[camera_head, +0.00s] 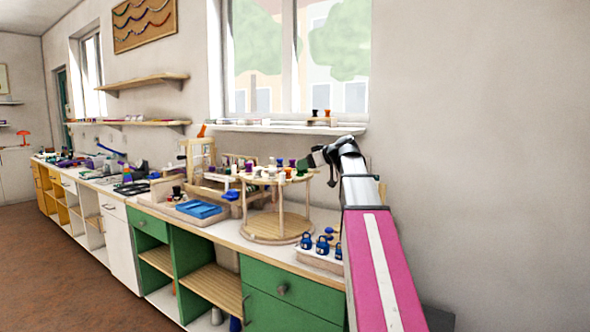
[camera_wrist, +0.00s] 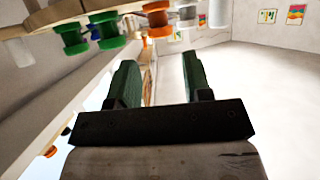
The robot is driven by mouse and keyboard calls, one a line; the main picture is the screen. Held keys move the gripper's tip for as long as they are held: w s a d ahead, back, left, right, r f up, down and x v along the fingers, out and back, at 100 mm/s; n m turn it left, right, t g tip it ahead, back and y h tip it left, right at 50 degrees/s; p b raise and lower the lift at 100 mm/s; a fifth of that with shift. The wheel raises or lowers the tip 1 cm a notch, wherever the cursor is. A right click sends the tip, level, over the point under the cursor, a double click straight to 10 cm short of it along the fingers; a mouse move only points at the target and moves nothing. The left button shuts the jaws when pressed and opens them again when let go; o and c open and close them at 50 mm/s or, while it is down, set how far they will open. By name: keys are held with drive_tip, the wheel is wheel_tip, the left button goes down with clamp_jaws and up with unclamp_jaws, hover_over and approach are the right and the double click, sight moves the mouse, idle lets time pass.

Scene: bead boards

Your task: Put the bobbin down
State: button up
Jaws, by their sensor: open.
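My gripper (camera_head: 316,159) is at the right edge of the upper tier of a round two-tier wooden stand (camera_head: 275,236). In the wrist view its two dark green fingers (camera_wrist: 161,78) are apart, with nothing between them. The tilted wrist view shows a green bobbin (camera_wrist: 107,30), an orange bobbin (camera_wrist: 157,20), a grey one (camera_wrist: 187,15) and a white one (camera_wrist: 218,12), all beyond the fingers. I cannot tell which bobbin the task means.
Blue weights (camera_head: 323,245) sit in a pale holder below my arm. A blue tray (camera_head: 199,209) lies left of the stand. The window sill (camera_head: 265,128) is behind, with small items on it. The worktop runs far left, crowded with objects.

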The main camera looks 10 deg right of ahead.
drive_tip(key=shift+v, duration=1.7)
